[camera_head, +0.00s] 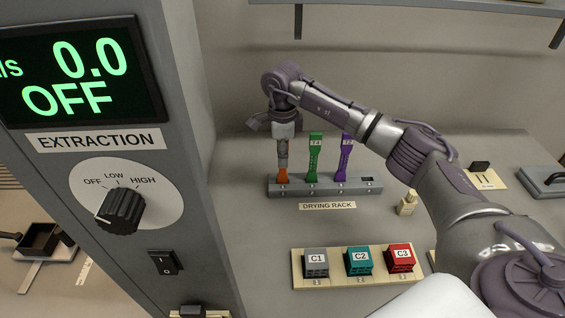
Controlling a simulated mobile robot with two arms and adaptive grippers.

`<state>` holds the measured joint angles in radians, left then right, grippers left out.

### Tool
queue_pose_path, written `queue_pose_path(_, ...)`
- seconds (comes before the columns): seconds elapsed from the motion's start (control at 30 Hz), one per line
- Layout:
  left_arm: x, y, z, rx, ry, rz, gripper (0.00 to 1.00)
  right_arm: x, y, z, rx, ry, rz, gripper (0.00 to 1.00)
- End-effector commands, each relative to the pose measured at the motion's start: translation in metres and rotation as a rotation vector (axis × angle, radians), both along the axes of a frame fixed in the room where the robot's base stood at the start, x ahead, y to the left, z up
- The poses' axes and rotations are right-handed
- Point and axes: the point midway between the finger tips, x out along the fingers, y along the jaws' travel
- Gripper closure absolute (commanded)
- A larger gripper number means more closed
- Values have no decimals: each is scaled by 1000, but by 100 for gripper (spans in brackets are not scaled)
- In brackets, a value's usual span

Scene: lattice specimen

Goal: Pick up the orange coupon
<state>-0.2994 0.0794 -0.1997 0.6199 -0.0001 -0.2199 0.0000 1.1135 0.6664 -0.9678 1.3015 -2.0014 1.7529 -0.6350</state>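The orange coupon (283,177) stands upright in the left slot of the grey drying rack (352,188). Only its flared lower end shows; the upper part is hidden by my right gripper. My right gripper (283,161) points straight down over the coupon, its fingers at the coupon's upper part. The fingers look close together, but I cannot tell whether they are closed on it. My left gripper is not in view.
A green coupon (314,158) and a purple coupon (344,160) stand in the rack to the right. Blocks C1 (316,264), C2 (359,262) and C3 (400,258) sit in front. The extraction panel (95,205) rises at left.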

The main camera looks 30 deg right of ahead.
Motion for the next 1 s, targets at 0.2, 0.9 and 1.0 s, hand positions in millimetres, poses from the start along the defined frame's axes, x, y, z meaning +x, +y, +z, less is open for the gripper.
queue_pose_path(0.2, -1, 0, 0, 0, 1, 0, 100, 0, 0, 0, 0, 0, 0, 100)
queue_pose_path(0.9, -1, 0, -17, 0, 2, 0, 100, 2, 0, 34, 1, -6, -1, 100)
queue_pose_path(1.0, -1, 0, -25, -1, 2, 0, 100, -11, -10, 47, -3, -3, -3, 100)
